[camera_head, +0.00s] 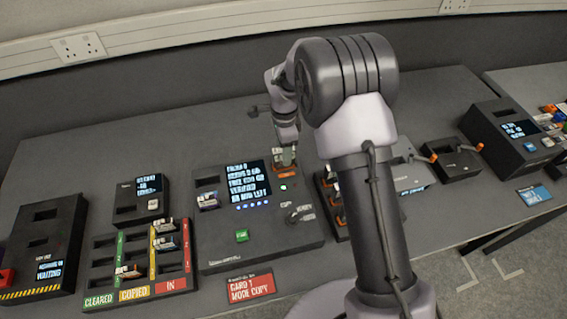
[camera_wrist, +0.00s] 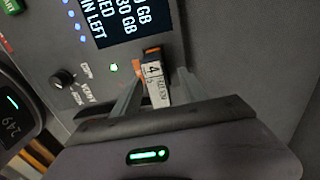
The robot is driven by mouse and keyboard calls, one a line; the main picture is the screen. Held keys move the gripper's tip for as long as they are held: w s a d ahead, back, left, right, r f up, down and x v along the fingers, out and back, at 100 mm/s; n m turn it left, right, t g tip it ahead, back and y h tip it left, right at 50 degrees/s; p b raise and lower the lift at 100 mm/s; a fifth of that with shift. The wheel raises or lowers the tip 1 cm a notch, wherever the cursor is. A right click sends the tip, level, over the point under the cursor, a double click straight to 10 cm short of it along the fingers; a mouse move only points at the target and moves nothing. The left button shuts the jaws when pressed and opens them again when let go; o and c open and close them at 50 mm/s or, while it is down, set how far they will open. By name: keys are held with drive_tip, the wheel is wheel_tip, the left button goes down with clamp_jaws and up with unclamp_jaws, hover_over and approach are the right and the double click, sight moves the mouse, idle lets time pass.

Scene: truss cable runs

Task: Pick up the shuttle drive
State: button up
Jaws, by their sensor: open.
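A small drive with an orange end and a white label marked 4 (camera_wrist: 155,78) stands at the console, beside its screen and a green light. I take it to be the shuttle drive, but its label is only partly legible. In the head view the drive (camera_head: 284,158) shows at the console's upper right, just under my gripper (camera_head: 287,138). In the wrist view my gripper (camera_wrist: 158,82) is open, with one finger on each side of the drive. I cannot tell whether either finger touches it. The drive's lower end is hidden.
The console (camera_head: 262,255) has a screen, a knob and a green button. A sorting tray (camera_head: 97,240) with several drives stands to its left. A red card (camera_head: 250,288) lies in front. My arm hides part of a rack (camera_head: 328,200) on the right.

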wheel_tip(320, 180, down, 4)
drive_tip(key=shift+s+a+b, duration=0.15)
drive_tip(key=shift+b, duration=0.35)
drive_tip(key=shift+r, duration=0.1)
drive_tip(key=shift+c, duration=1.1)
clamp_jaws()
drive_tip(key=shift+r, duration=0.1)
